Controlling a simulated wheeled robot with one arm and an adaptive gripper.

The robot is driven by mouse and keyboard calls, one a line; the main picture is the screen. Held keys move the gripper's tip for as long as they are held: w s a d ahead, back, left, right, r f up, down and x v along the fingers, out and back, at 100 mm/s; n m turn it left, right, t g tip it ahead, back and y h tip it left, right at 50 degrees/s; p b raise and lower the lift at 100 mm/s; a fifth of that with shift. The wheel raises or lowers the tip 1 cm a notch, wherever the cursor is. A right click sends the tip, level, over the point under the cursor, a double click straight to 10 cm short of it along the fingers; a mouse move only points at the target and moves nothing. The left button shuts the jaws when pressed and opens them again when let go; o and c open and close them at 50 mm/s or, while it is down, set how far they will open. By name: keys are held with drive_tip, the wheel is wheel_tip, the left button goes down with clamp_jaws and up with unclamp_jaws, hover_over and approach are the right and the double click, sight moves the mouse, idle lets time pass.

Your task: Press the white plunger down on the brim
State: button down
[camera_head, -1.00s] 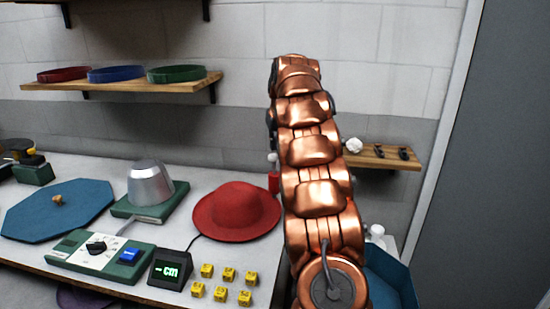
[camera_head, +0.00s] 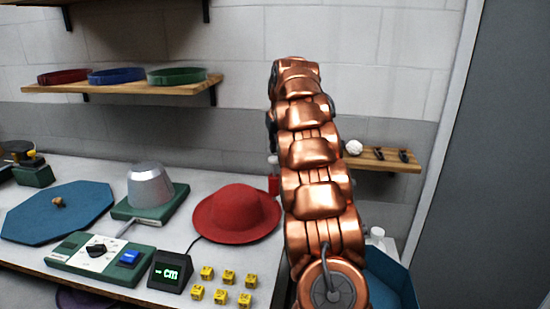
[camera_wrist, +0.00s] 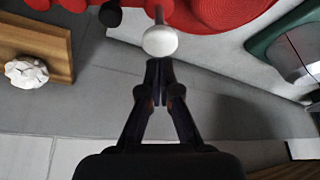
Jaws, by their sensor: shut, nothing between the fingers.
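The white plunger (camera_wrist: 160,41) has a round head on a thin stem and shows at the top middle of the wrist view. In the head view its pale tip (camera_head: 272,159) shows above a small red body (camera_head: 274,184), partly behind my arm. The red hat (camera_head: 237,213) lies on the table with its wide brim flat; its red felt (camera_wrist: 220,12) also fills the top of the wrist view. My gripper (camera_wrist: 158,64) is shut and empty, its tips close to the plunger head. I cannot tell whether they touch. My arm hides the gripper in the head view.
A metal hat block (camera_head: 150,186) on a green base, a control box (camera_head: 100,257), a small display (camera_head: 170,271) and several yellow cubes (camera_head: 222,287) stand left of my arm. A wooden shelf (camera_head: 385,159) with a white lump (camera_head: 353,147) is at right.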

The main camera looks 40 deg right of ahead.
sight(276, 159)
drive_tip(key=shift+f+b, duration=2.05)
drive_tip(key=shift+f, duration=1.2)
idle(0.3)
drive_tip(key=shift+r+p, duration=3.5)
drive_tip(key=shift+r, duration=2.15)
drive_tip(key=s+a+f+n+g+y, duration=0.1)
drive_tip(key=s+a, duration=0.3)
drive_tip(key=a, duration=0.5)
drive_tip(key=s+a+f+g, duration=0.1)
drive_tip(key=s+a+f, duration=0.15)
drive_tip(key=a, duration=0.75)
drive_tip(key=s+a+n+g+y, duration=0.1)
drive_tip(key=s+a, duration=0.3)
drive_tip(key=a, duration=0.5)
drive_tip(key=s+a+f+n+g, duration=0.1)
drive_tip(key=s+a+f, duration=0.3)
drive_tip(key=s, duration=0.5)
drive_tip(key=s+a+f+n+g, duration=0.1)
drive_tip(key=s+a+f, duration=0.3)
drive_tip(key=s, duration=0.5)
drive_tip(key=s+a+f+n+g, duration=0.1)
drive_tip(key=s+a+f, duration=0.3)
drive_tip(key=s+a, duration=0.3)
drive_tip(key=s, duration=0.3)
drive_tip(key=shift+a+f, duration=0.2)
drive_tip(key=shift+a, duration=0.2)
